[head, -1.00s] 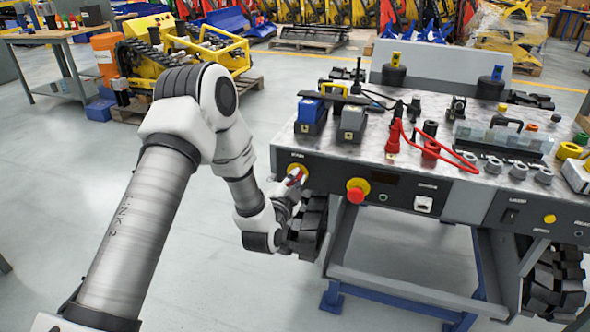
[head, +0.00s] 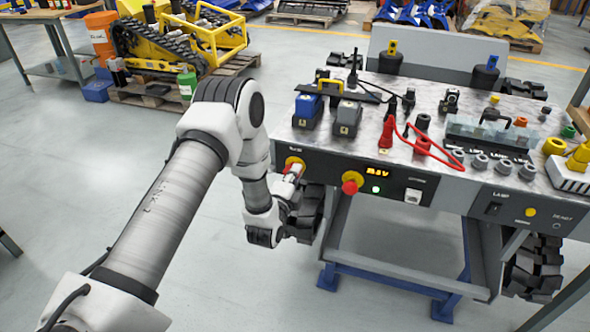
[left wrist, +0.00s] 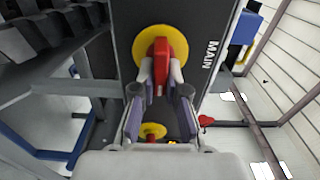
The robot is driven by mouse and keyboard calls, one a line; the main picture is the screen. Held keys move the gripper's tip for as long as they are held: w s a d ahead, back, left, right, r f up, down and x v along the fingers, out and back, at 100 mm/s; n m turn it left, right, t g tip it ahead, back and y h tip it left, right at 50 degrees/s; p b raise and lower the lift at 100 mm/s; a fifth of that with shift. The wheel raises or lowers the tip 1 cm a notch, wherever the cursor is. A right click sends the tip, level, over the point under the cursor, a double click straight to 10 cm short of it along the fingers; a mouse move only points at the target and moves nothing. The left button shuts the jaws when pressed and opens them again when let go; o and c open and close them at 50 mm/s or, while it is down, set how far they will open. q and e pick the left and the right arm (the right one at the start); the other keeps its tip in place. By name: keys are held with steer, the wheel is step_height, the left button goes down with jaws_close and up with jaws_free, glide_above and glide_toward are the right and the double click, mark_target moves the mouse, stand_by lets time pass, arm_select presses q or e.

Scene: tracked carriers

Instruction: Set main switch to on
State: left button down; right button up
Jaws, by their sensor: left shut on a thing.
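The main switch (head: 291,162) is a red handle on a yellow disc at the left end of the bench's dark front panel. In the left wrist view the red handle (left wrist: 157,50) stands against the yellow disc (left wrist: 142,43), beside the word MAIN. My left gripper (head: 297,172) is at the switch with its fingers on both sides of the handle, shut on it. The gripper also shows in the left wrist view (left wrist: 160,74). To the right on the panel, a display (head: 377,171) is lit orange and a small lamp (head: 376,189) glows green. My right gripper is out of view.
A red push button (head: 350,186) on a yellow base sticks out right of the switch. The bench top (head: 365,145) carries blue and grey blocks, red leads and several knobs. A tracked carrier (head: 165,45) stands on a pallet behind.

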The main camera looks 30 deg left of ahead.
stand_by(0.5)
arm_select(q)
steer(key=c, duration=1.2)
jaws_free()
steer(key=v, duration=1.2)
